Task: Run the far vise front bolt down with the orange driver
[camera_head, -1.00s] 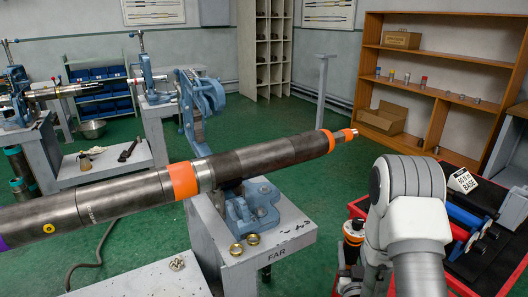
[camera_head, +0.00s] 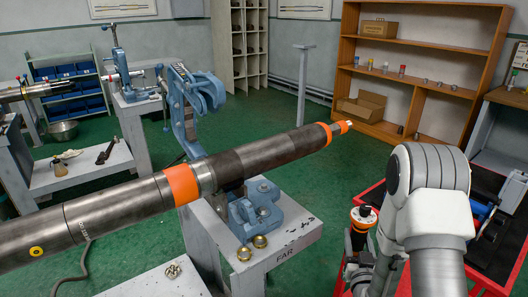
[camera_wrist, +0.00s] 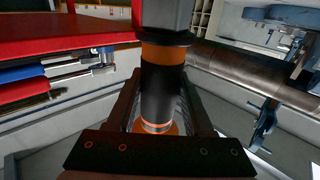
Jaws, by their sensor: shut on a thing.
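The orange driver (camera_head: 362,218), a black and orange cylinder, stands upright in my gripper (camera_wrist: 160,104). In the wrist view the driver (camera_wrist: 161,92) lies between the two dark fingers, which are shut on it. In the head view it shows left of my arm, at the right of the far vise and apart from it. The far vise (camera_head: 258,212) is blue and sits on a grey stand marked FAR. Its upper blue yoke (camera_head: 190,98) stands raised behind the pipe (camera_head: 135,205). The pipe lies across the vise base. I cannot make out the front bolt.
Two brass rings (camera_head: 252,248) lie on the stand's front edge. A red tool cart (camera_head: 480,262) is at the right, beside my arm. Another blue vise (camera_head: 130,75) stands at the back left. Green floor is clear between the stand and the wooden shelf (camera_head: 425,65).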

